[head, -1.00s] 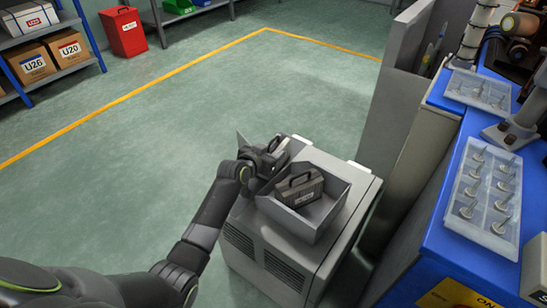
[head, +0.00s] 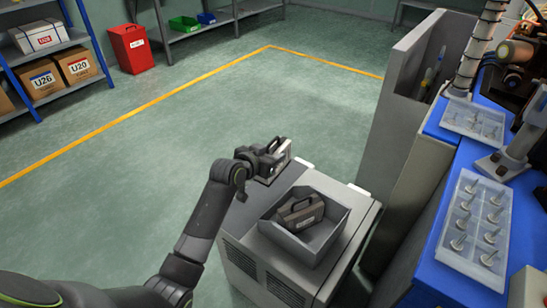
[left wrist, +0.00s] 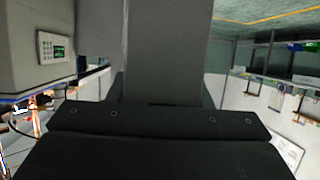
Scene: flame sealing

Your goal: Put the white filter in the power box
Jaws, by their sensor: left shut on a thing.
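My left gripper (head: 268,162) is shut on a pale, flat piece, seemingly the white filter (head: 284,153), above the back left of a grey cabinet's top. The gripper hides much of it. In the left wrist view a grey slab (left wrist: 167,50) rises from the dark gripper body; I cannot tell if it is the filter. A dark brown filter with a handle and label (head: 300,212) leans in an open grey bin (head: 334,233) on the cabinet. I cannot tell for sure which thing is the power box. My right gripper is not in view.
The vented grey cabinet (head: 247,268) stands beside a tall grey panel (head: 400,105). A blue workbench (head: 440,190) with clear trays of metal parts (head: 475,225) is at right. Shelves with boxes (head: 44,80) and a red bin (head: 130,48) are at the back left. Green floor is clear.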

